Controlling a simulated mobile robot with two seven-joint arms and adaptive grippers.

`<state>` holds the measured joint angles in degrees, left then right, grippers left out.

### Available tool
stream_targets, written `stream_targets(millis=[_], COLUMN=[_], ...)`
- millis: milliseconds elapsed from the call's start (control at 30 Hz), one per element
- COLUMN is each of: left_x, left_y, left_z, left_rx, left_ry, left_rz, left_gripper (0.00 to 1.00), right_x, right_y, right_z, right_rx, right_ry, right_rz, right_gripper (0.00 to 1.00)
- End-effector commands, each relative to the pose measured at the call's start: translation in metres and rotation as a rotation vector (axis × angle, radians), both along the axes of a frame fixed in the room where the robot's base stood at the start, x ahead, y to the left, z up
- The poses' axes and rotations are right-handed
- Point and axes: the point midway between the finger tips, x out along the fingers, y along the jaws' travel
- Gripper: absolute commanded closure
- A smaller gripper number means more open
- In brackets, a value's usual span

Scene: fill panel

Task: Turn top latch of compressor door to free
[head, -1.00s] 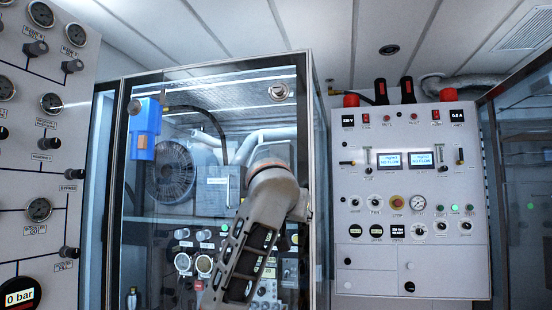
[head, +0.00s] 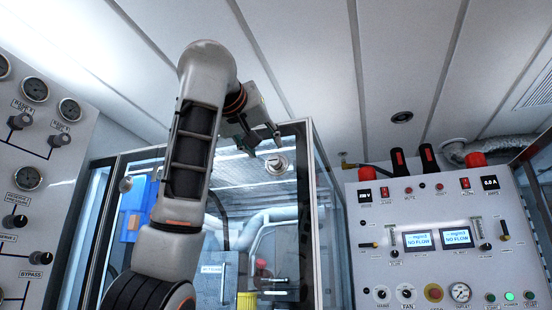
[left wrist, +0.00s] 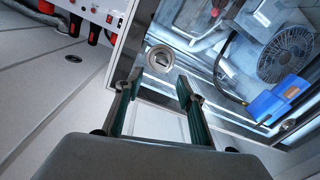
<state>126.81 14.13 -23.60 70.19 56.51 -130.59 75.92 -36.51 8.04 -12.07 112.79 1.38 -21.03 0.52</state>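The top latch (head: 276,163) is a round silver disc near the upper right corner of the glass compressor door (head: 232,186). In the left wrist view the latch (left wrist: 160,58) shows a dark marking at its centre and lies just beyond the fingertips. My left gripper (head: 262,141) is in front of the door's top edge, just above and left of the latch in the head view. In the left wrist view my left gripper (left wrist: 158,82) is open and empty, its two fingers apart with the latch between and beyond them. My right gripper is not in view.
A blue box (left wrist: 278,97) and a fan (left wrist: 286,55) show at the door's far side in the left wrist view. A control panel (head: 440,215) with red-topped parts stands right of the door. A gauge panel (head: 40,190) stands at the left. The ceiling is close above.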

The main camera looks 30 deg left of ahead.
Motion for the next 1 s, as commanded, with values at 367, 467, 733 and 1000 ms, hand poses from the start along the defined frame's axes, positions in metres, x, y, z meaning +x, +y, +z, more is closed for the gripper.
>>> stream_targets(millis=[367,467,733,1000], left_x=[0.054,0.062,0.066,0.066], left_y=[0.016,0.018,0.019,0.019], left_z=[0.001,0.000,-0.002,-0.001], left_rx=[0.001,0.002,0.001,0.001], left_ry=[0.004,0.004,0.004,0.004], left_rz=[0.002,0.001,0.001,0.001], left_gripper=[0.61,0.61,0.61,1.00], right_x=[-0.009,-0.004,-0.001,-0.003], right_y=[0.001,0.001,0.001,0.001], right_z=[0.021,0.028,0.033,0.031], right_rx=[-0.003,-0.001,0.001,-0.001], right_ry=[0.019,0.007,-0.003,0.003], right_rz=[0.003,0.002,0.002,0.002], right_gripper=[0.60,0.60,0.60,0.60])
